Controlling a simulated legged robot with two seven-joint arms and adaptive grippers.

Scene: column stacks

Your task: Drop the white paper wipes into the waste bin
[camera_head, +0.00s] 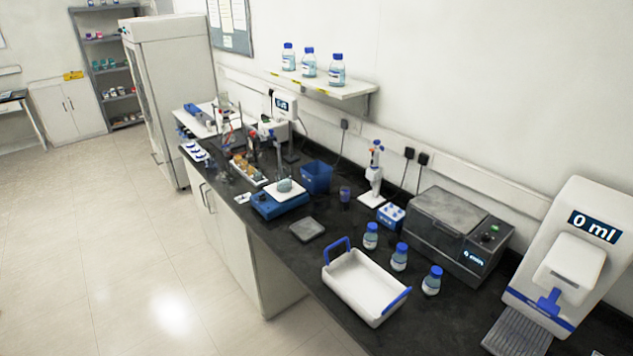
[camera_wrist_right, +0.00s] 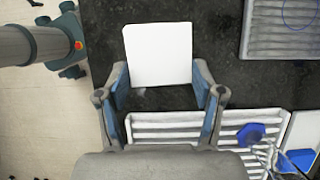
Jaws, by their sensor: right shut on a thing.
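A white, square paper wipe (camera_wrist_right: 157,54) shows in the right wrist view, above the dark bench top. No wipe can be made out clearly in the head view. A small open blue container (camera_head: 316,177) stands on the bench in the head view; I cannot tell whether it is the waste bin. No other bin is clear.
In the head view, a white tray with blue handles (camera_head: 365,285), several blue-capped bottles (camera_head: 399,257), a grey heated box (camera_head: 458,235) and a dispenser (camera_head: 565,262) crowd the near bench. Ribbed surfaces (camera_wrist_right: 170,128) lie below the gripper in the wrist view. Floor (camera_head: 130,250) is clear at left.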

